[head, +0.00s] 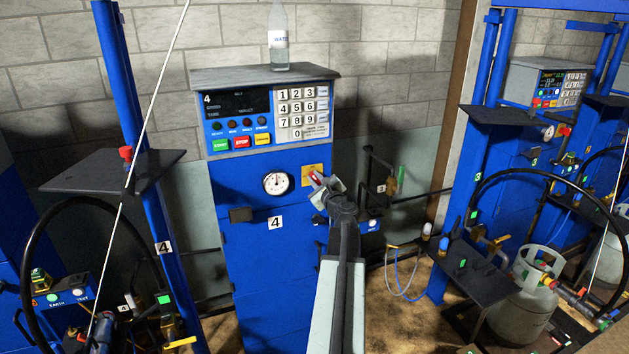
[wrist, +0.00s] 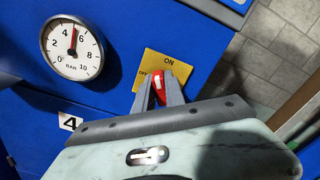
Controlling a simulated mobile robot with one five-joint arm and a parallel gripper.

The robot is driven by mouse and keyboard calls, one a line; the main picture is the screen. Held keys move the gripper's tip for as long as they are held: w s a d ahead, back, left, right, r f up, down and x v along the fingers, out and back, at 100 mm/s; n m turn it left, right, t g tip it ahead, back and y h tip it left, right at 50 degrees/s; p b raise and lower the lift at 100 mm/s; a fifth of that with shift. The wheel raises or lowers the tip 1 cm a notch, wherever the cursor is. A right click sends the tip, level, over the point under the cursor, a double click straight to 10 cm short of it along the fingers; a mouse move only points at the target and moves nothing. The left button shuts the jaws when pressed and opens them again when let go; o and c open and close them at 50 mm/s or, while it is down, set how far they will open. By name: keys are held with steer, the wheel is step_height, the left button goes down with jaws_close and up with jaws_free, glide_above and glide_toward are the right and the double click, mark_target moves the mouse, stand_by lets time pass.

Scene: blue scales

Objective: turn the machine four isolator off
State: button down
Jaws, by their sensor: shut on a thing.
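The machine four isolator is a red handle with a white stripe (wrist: 158,92) on a yellow plate (wrist: 152,62) marked ON at the top and OFF at the left. The plate also shows in the head view (head: 308,170), on the blue front of machine four. My gripper (wrist: 161,84) is shut on the red handle, one grey finger on each side. In the wrist view the handle's top leans left of upright, between the OFF and ON words. Its pivot and lower end are partly hidden by my gripper.
A round pressure gauge (head: 277,182) sits left of the isolator, above a label reading 4 (head: 275,223). The keypad panel (head: 302,108) is above, with a water bottle (head: 278,35) on top. Machine three (head: 535,150) and a gas cylinder (head: 525,318) stand at right.

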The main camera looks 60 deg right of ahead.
steer(key=n, duration=0.5)
steer(key=shift+w+f+n, duration=0.1)
steer(key=shift+w+n, duration=0.05)
steer(key=shift+n, duration=0.15)
steer(key=n, duration=0.5)
steer(key=shift+f, duration=0.15)
steer(key=shift+n, duration=0.3)
steer(key=c, duration=1.4)
jaws_free()
steer(key=shift+b, duration=0.3)
steer(key=shift+a, duration=0.1)
steer(key=v, duration=0.7)
steer(key=shift+s+a, duration=0.25)
steer(key=shift+s, duration=0.05)
